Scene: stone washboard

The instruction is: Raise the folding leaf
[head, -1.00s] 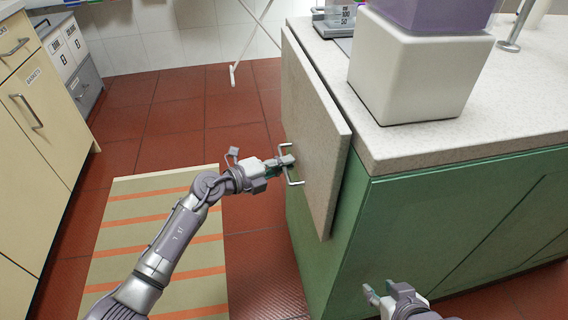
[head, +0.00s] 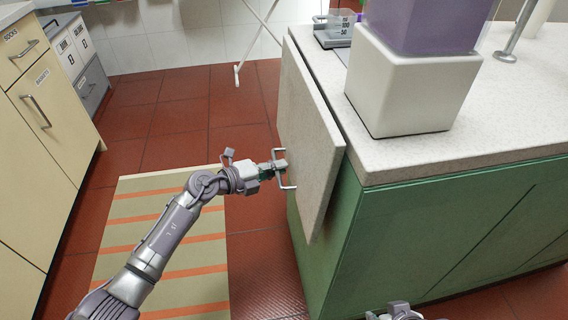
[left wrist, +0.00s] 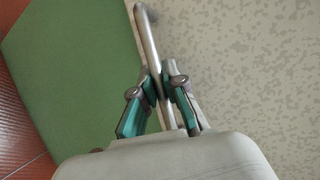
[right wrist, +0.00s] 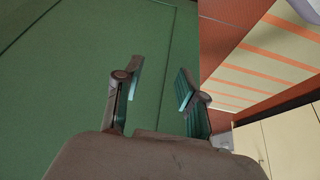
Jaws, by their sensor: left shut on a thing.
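The folding leaf (head: 312,150) is a speckled pale panel hanging down, slightly tilted, at the left end of the green counter. A metal bar handle (head: 284,184) is fixed on its outer face. My left gripper (head: 278,165) is at this handle. In the left wrist view the fingers of my left gripper (left wrist: 160,85) close on the handle bar (left wrist: 152,50) from both sides, with the speckled leaf (left wrist: 250,60) behind. My right gripper (right wrist: 158,80) is open and empty, facing the green cabinet side. Only its top shows at the bottom edge of the head view.
The countertop (head: 470,155) carries a white block (head: 410,90) with a purple container (head: 425,25) close to the leaf's hinge edge, and a scale (head: 332,38) behind. A striped mat (head: 190,240) lies on the red floor. Cream cabinets (head: 30,130) stand at left.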

